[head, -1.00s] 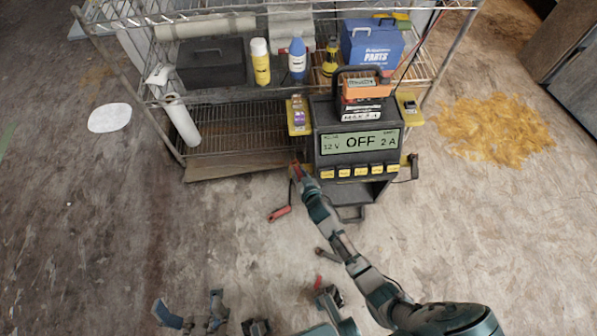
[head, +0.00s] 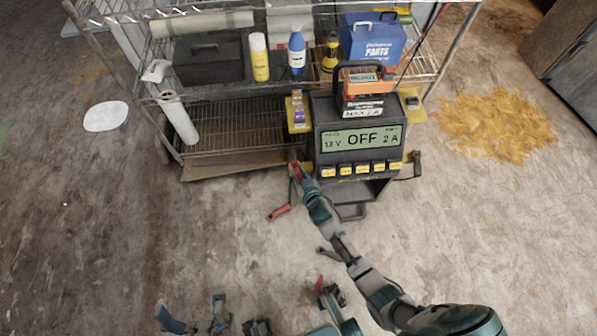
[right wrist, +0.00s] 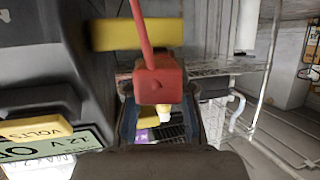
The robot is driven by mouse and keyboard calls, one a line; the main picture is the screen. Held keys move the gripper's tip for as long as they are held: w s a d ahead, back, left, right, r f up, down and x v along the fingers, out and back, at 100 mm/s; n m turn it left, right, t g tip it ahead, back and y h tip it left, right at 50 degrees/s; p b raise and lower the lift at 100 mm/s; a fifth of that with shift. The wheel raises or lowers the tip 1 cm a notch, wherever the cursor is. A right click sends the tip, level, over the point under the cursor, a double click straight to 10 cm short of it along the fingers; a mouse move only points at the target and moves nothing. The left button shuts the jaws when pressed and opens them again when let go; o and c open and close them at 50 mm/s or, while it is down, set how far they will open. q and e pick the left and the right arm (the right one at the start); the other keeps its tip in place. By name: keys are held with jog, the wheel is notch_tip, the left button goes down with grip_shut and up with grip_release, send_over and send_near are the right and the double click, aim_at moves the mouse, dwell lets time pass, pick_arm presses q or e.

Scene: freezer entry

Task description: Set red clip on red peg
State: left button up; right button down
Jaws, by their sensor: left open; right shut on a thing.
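My right gripper (head: 299,172) is shut on the red clip (head: 294,168), low at the left front of the battery charger (head: 322,143). In the right wrist view the red clip (right wrist: 158,82) sits between the fingers, with a red lead running up from it. A yellow part (right wrist: 120,35) of the charger is close behind it. I cannot make out the red peg in either view. My left gripper (head: 194,316) is open and empty at the bottom left of the head view, far from the charger.
A wire shelf (head: 235,135) behind holds bottles, a black case (head: 209,65) and a blue parts box (head: 371,45). A red-handled piece (head: 280,211) is in front of the charger. An orange-yellow spill (head: 497,125) covers floor at right. The left floor is mostly clear.

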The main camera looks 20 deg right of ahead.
jog(key=c, duration=0.9)
grip_release()
jog(key=shift+s, duration=0.1)
jog(key=v, duration=1.1)
jog(key=shift+s+r, duration=0.1)
jog(key=shift+s, duration=0.25)
jog(key=shift+a+r, duration=0.1)
